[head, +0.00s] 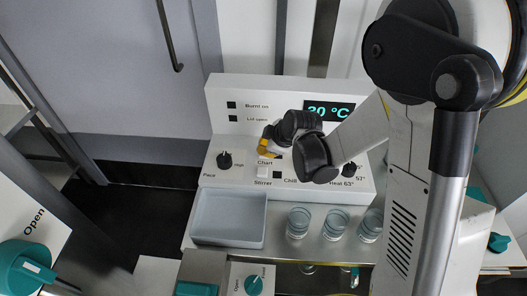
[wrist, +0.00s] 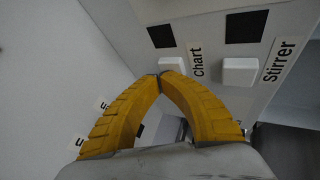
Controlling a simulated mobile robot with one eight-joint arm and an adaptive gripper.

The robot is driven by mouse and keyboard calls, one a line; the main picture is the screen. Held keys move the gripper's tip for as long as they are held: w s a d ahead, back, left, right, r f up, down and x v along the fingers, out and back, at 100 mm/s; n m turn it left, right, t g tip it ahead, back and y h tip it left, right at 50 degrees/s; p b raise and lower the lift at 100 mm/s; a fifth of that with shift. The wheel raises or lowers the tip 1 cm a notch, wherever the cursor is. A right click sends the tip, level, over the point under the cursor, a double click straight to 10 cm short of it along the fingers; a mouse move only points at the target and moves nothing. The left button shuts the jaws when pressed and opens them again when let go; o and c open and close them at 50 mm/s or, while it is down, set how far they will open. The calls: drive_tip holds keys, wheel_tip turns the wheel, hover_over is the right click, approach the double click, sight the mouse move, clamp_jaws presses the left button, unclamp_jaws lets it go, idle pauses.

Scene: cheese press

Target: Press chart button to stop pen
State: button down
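The chart button (wrist: 172,64) is a small white block beside the "chart" label in the wrist view, with a dark square indicator (wrist: 161,36) above it. My gripper (wrist: 165,77) has yellow ribbed fingers whose tips meet, empty. The tips overlap the button's lower edge in the picture; I cannot tell whether they touch it. In the head view my gripper (head: 268,148) is at the control panel (head: 225,138), just above the "Chart" label, and hides the chart button. No pen is visible.
The white Stirrer button (wrist: 240,71) sits right beside the chart button; it also shows in the head view (head: 262,172). A black knob (head: 224,160) is left on the panel. A grey tray (head: 229,240) and glass jars (head: 298,222) stand below. A display (head: 328,110) reads about 20 °C.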

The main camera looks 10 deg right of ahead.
drive_tip(key=shift+f, duration=0.1)
idle(0.3)
drive_tip(key=shift+r, duration=0.35)
wheel_tip(320, 180, up, 6)
drive_tip(key=p, duration=0.5)
drive_tip(key=shift+r, duration=0.1)
idle(1.5)
